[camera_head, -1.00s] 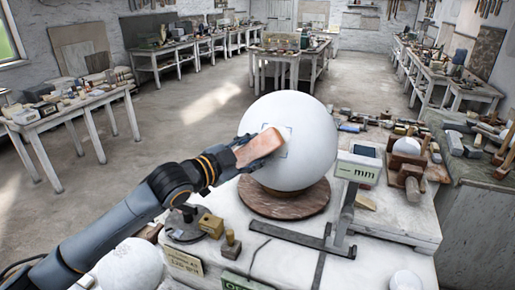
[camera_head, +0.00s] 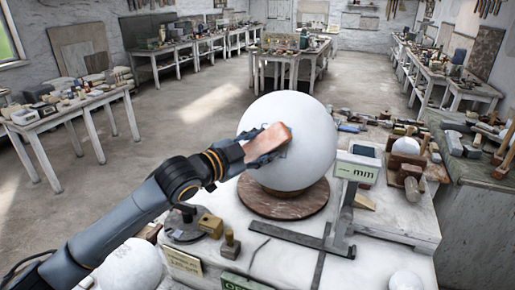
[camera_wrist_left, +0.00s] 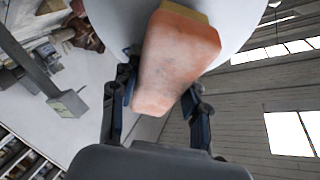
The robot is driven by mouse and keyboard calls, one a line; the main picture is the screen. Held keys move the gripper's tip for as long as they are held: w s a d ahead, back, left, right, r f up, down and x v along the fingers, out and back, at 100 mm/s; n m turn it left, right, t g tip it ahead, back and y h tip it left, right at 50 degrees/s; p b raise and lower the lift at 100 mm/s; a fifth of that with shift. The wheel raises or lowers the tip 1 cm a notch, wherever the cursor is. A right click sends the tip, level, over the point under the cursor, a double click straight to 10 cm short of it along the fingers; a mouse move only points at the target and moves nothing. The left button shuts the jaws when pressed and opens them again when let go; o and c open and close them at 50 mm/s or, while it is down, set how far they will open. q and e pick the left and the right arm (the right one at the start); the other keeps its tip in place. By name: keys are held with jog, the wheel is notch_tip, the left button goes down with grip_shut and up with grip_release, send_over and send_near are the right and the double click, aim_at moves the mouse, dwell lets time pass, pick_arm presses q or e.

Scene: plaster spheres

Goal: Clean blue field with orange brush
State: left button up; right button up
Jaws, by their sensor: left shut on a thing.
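A large white plaster sphere (camera_head: 290,135) sits on a round brown base (camera_head: 283,198) on the white bench. My left gripper (camera_head: 252,151) is shut on the orange brush (camera_head: 267,142) and holds it tilted against the left front of the sphere. In the left wrist view the orange brush (camera_wrist_left: 177,58) lies between the fingers (camera_wrist_left: 160,98), its yellowish far end toward the sphere (camera_wrist_left: 235,25); I cannot tell exact contact there. A small bluish-grey patch (camera_head: 287,152) shows beside the brush; most of the blue field is hidden behind it. My right gripper is out of view.
A gauge with an "mm" display (camera_head: 358,165) stands close right of the sphere, its dark metal foot (camera_head: 300,238) reaching across the bench front. Small brass blocks (camera_head: 211,226) lie below my left arm. Another white sphere (camera_head: 130,266) is at front left. Wooden tools (camera_head: 410,175) crowd the right.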

pick_arm(q)
jog(key=shift+d+r, duration=0.55)
jog(key=shift+d, duration=0.1)
jog(key=shift+w+a+f+b, duration=0.1)
jog(key=shift+a+f+b, duration=0.1)
jog(key=shift+a+f, duration=0.65)
jog(key=shift+w+a+f+b, duration=0.15)
jog(key=shift+a+f, duration=0.45)
jog(key=shift+a, duration=0.35)
jog(key=shift+s+d, duration=0.1)
jog(key=shift+s+d+r+p, duration=0.15)
jog(key=shift+d+r+p, duration=0.2)
jog(key=shift+d+r, duration=1.25)
jog(key=shift+d+f, duration=0.1)
jog(key=shift+f, duration=0.05)
jog(key=shift+s+a+f, duration=0.2)
jog(key=shift+a+f, duration=0.1)
jog(key=shift+a, duration=0.3)
jog(key=shift+s+a+f, duration=0.15)
jog(key=shift+s+a, duration=0.2)
jog(key=shift+a, duration=0.25)
